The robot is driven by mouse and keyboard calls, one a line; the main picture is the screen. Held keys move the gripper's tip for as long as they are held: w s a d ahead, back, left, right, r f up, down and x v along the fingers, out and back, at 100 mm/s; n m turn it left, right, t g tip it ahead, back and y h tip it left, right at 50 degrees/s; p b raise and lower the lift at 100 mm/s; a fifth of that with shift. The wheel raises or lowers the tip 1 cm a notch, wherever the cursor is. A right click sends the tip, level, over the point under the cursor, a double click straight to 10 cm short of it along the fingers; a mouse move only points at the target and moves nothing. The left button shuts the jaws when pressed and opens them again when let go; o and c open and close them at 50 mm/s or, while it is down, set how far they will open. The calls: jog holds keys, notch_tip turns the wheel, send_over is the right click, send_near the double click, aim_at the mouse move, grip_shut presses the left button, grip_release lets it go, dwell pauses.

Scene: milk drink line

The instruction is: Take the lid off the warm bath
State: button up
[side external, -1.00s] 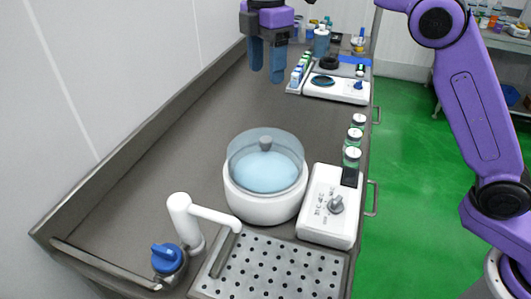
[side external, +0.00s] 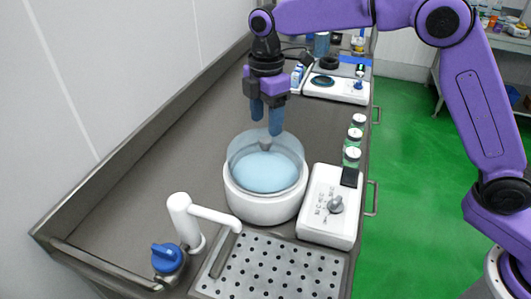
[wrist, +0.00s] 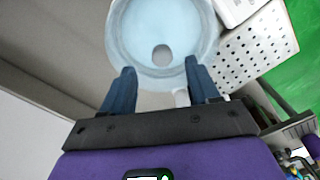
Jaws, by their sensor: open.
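The warm bath (side external: 262,208) is a round white vessel on the counter, with pale blue water inside. A clear bluish lid (side external: 238,153) sits on top of it, with a grey knob (side external: 265,144) at its centre. My gripper (side external: 266,118) is open and empty, pointing down just above the knob, with a small gap seeming to remain. In the wrist view the round grey knob (wrist: 162,54) lies a little beyond my open fingertips (wrist: 159,67), roughly midway between them sideways. The lid and bath rim fill the top of that view.
A white control box with a dial (side external: 330,206) stands right of the bath, with several capped jars (side external: 352,145) behind it. A white tap (side external: 196,218) and perforated drain tray (side external: 270,268) are in front. The counter left of the bath is clear.

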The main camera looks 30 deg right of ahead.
aim_at(265, 139)
jog(key=shift+s+a+f, duration=0.1)
jog(key=shift+f, duration=1)
jog(key=shift+s+a+f, duration=0.1)
jog(key=shift+f, duration=1)
grip_shut()
jog(key=shift+r, duration=0.15)
